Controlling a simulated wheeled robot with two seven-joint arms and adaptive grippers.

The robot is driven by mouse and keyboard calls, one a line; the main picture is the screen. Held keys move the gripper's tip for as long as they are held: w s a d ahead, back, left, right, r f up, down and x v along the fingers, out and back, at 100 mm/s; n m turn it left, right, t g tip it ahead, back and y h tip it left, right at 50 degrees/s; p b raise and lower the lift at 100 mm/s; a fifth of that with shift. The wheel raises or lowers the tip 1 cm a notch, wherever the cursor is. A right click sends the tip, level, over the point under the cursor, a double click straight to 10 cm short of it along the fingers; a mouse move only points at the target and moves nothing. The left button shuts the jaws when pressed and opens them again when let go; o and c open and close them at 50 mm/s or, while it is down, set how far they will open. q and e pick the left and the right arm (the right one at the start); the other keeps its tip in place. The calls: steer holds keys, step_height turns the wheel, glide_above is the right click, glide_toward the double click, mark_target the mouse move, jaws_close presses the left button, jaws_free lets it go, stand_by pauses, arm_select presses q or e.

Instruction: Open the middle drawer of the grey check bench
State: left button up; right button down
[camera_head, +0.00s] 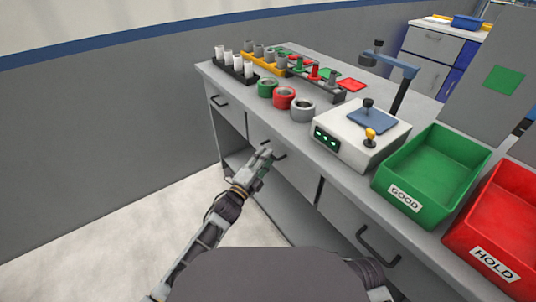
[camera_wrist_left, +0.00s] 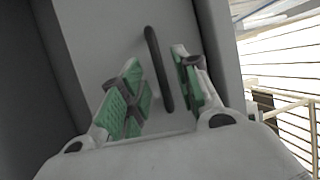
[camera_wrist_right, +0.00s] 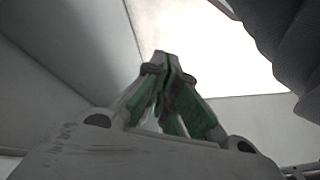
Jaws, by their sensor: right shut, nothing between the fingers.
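The grey check bench (camera_head: 340,170) runs diagonally across the head view, with drawers along its front. The middle drawer (camera_head: 295,168) appears flush with the bench front. Its dark bar handle (camera_head: 280,156) is partly covered by my left gripper (camera_head: 264,157). In the left wrist view, the handle (camera_wrist_left: 158,68) stands between the spread green-padded fingers of my left gripper (camera_wrist_left: 160,90), with a gap visible on its left side; contact on the right is unclear. My right gripper (camera_wrist_right: 165,65) is shut and empty in the right wrist view, away from any handle.
The left drawer handle (camera_head: 218,102) and right drawer handle (camera_head: 378,245) flank the middle one. On top are pipe racks, coloured rings (camera_head: 284,97), a test device (camera_head: 355,135), a green GOOD bin (camera_head: 430,180) and a red HOLD bin (camera_head: 500,235). Floor before the bench is clear.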

arm_select(q)
steer(key=shift+x, duration=1.25)
arm_select(e)
steer(key=shift+s+a+f, duration=0.15)
steer(key=shift+a+f, duration=0.05)
steer(key=shift+f, duration=0.75)
steer(key=shift+r, duration=0.15)
arm_select(q)
jaws_close()
arm_select(e)
steer(key=shift+w+r, duration=0.1)
steer(key=shift+w, duration=0.15)
